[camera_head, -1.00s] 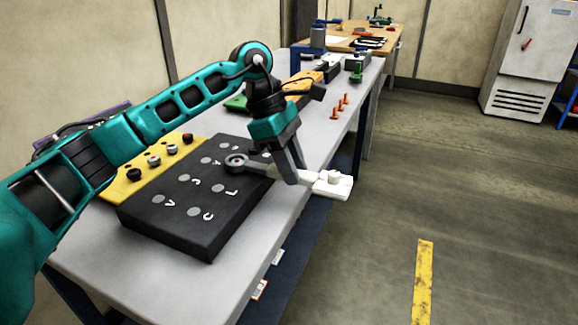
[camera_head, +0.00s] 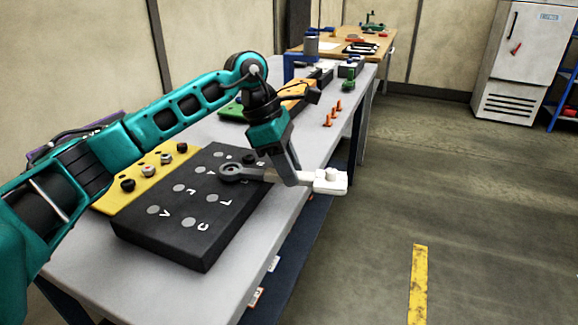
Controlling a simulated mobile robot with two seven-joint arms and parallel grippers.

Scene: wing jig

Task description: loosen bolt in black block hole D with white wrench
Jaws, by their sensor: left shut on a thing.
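The black block (camera_head: 165,235) lies on the grey table, with lettered round holes on its top. V, C, J and L can be made out; the letter D cannot, and the wrench and gripper cover part of the far right side. The wrench (camera_head: 329,182) has a grey ring head and a white handle end. Its ring is over the block's far right part, and its white end sticks out past the table edge. I cannot tell whether the ring is around a bolt. My left gripper (camera_head: 293,180) is shut on the wrench's handle. My right gripper is not in view.
A yellow panel (camera_head: 112,201) with several knob-like bolts adjoins the block's left side. Several orange pegs (camera_head: 328,119) stand farther along the grey table (camera_head: 120,280). Orange, green and blue items are behind the arm.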

